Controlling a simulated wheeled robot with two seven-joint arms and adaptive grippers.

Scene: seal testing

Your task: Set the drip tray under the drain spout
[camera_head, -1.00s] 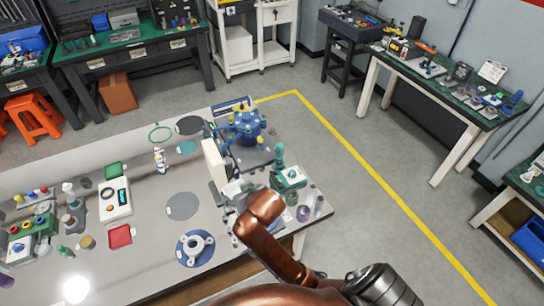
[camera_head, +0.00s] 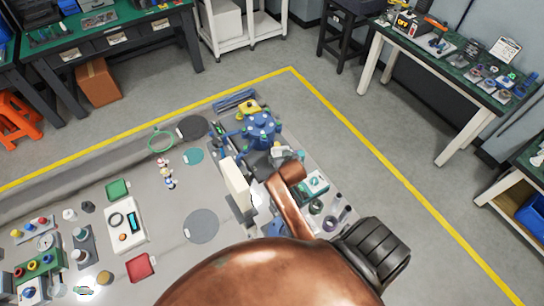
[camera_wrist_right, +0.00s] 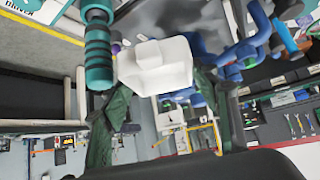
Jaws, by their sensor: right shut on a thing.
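My right arm reaches across the bench in the head view, and its gripper (camera_head: 284,155) is beside the blue vessel (camera_head: 260,129). In the right wrist view, the gripper (camera_wrist_right: 158,78) has its dark green fingers on either side of a small white tray-like piece (camera_wrist_right: 157,63) and is shut on it. I take this piece to be the drip tray. Blue pipework (camera_wrist_right: 250,48) of the vessel is close on the right in that view. I cannot single out the drain spout. My left gripper is not in view.
A white upright block (camera_head: 236,183) stands left of my arm. A teal ribbed handle (camera_wrist_right: 98,50) is close on the left in the wrist view. A red tray (camera_head: 141,267), a green tray (camera_head: 117,189) and a white meter (camera_head: 126,222) lie on the left. Grey round mats (camera_head: 201,226) are bare.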

